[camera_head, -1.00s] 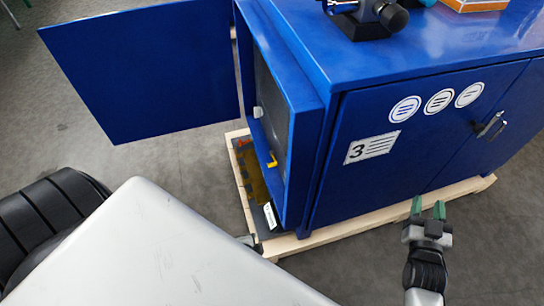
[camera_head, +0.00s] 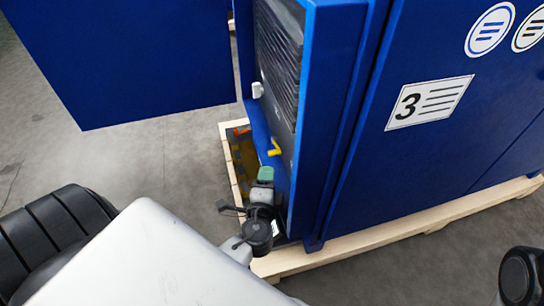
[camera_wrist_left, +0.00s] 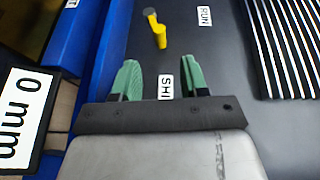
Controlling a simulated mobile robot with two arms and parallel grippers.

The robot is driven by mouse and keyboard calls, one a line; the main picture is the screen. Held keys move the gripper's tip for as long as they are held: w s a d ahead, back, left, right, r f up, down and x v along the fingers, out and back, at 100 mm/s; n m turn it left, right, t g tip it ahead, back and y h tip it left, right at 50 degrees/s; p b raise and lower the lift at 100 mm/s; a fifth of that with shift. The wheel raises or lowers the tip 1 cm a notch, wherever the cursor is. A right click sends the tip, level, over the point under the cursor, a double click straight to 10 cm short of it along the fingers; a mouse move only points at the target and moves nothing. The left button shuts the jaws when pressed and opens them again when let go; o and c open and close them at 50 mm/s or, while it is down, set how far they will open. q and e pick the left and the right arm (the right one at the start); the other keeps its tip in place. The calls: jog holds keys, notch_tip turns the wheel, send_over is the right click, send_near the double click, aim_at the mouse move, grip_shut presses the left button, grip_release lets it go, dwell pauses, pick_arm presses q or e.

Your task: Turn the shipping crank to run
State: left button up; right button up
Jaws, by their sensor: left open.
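The yellow crank (camera_head: 275,148) sits on the dark panel inside the open side of the blue cabinet (camera_head: 350,120). In the left wrist view the crank (camera_wrist_left: 160,36) has a grey end at its top left. A RUN label (camera_wrist_left: 205,16) lies to its right. A partly hidden label reading "SHI" (camera_wrist_left: 165,87) lies below it, between my fingers. My left gripper (camera_head: 264,174) is just below the crank in the head view. Its green fingers (camera_wrist_left: 162,80) are open and empty, with the crank beyond their tips. My right gripper's fingers are not visible.
A blue door (camera_head: 130,60) stands open at the left. A wooden pallet (camera_head: 400,230) carries the cabinet. A ribbed grille (camera_wrist_left: 285,45) is at the right in the wrist view. A "0 mm" label (camera_wrist_left: 25,110) is at its left. Grey floor (camera_head: 150,165) is clear.

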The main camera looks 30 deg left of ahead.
aim_at(271, 155)
pick_arm(q)
jog(key=b+x, duration=0.2)
jog(key=x, duration=0.8)
jog(key=shift+w+a+f, duration=0.1)
jog(key=shift+w, duration=0.05)
